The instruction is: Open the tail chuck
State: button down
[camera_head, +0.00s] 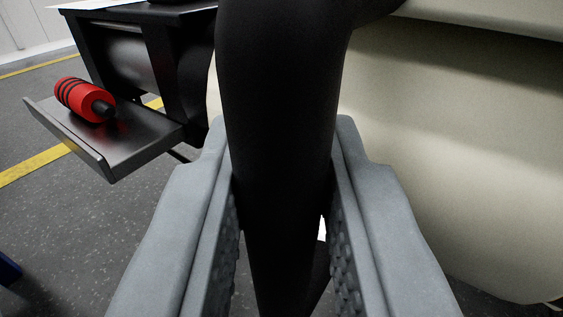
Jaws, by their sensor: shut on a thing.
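My gripper (283,200) has its two grey fingers on either side of a thick black bar (285,110) and is shut on it. The bar looks like a handle or lever; it runs from the top of the picture down between the fingers and bends off to the upper right. Its lower end is partly hidden by the fingers. I cannot tell from this view whether the bar belongs to the tail chuck, and the chuck's jaws do not show clearly.
At the left, a red cylinder with black bands (84,99) lies on a dark metal tray (140,150) below a black frame (165,60). A large cream housing (460,170) fills the right side. Grey floor with yellow lines (30,165) shows at the left.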

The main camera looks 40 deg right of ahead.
dwell(0.3)
jog(key=c, duration=1.3)
grip_release()
jog(key=shift+c, duration=0.2)
